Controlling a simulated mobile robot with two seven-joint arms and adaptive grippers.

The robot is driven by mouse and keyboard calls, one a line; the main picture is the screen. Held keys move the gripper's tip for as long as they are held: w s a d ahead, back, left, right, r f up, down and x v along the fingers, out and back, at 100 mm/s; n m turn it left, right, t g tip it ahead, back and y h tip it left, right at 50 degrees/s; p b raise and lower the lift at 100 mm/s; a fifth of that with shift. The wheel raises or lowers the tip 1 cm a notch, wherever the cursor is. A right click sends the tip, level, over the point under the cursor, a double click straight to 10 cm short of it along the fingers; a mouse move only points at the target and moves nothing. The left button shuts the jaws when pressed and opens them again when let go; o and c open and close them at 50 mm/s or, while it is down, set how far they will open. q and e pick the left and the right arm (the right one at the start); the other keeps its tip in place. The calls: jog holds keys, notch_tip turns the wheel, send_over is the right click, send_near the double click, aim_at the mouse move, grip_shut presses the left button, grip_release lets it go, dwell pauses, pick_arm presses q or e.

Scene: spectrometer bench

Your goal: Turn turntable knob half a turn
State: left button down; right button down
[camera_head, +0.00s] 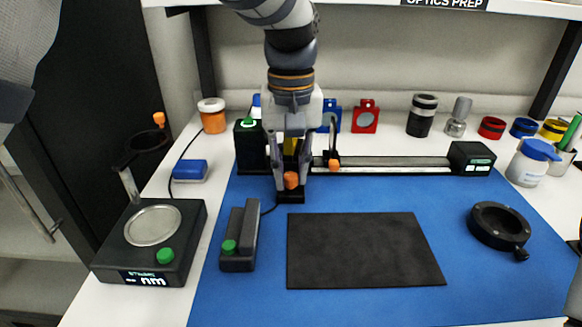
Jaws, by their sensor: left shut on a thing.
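My left gripper (291,176) comes down from the top centre, pointing downward. Its dark fingers are shut on an orange knob (291,181) low between them, just above a small black base (290,197) at the left end of the rail. The gripper hides most of whatever carries this knob, so I cannot clearly tell a turntable there. A yellow piece (289,145) shows between the fingers; I cannot tell whether it is held or stands behind. My right gripper is not in view.
The rail (400,165) runs right, with another orange-knobbed carrier (334,162) close beside the gripper. A black display device (185,265) stands at left. A black mat (365,250) and a black ring (500,225) lie on the blue bench surface (460,285).

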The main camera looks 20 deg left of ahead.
aim_at(291, 176)
pick_arm(q)
jog(key=shift+n, duration=1.1)
jog(key=c, duration=1.4)
grip_release()
notch_tip(291, 176, up, 12)
